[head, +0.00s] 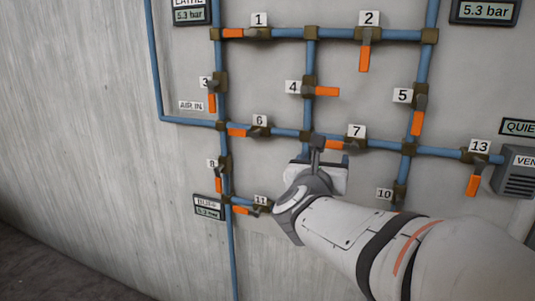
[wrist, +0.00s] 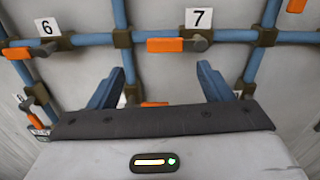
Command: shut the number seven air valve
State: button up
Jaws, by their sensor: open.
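Valve number seven has an orange handle (head: 334,144) that lies along its horizontal blue pipe and points left from the valve body. Its white "7" label (head: 357,131) sits just above. In the wrist view the orange handle (wrist: 165,45) lies ahead of the fingertips, level along the pipe, under the "7" label (wrist: 199,18). My gripper (head: 331,152) is close to the wall at this handle. In the wrist view my gripper (wrist: 160,67) is open, its two fingers apart and nothing between them; the handle shows just above the gap. Whether a finger touches it, I cannot tell.
Valve six (head: 237,132) is left on the same pipe run. Valve four (head: 326,91) is above, its handle sideways to a vertical pipe. Valve five (head: 417,122) is up right. A pipe joint (wrist: 122,38) stands close left of the handle.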

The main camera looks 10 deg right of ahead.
aim_at(333, 146)
jog(key=shift+m, duration=0.4)
jog(key=x, duration=0.8)
jog(key=shift+s+d+r, duration=0.1)
jog(key=shift+s+d, duration=0.15)
jog(key=shift+d, duration=0.05)
jog(key=shift+c, duration=0.4)
jog(key=c, duration=1.3)
jog(key=shift+d+h, duration=0.1)
jog(key=shift+h, duration=0.3)
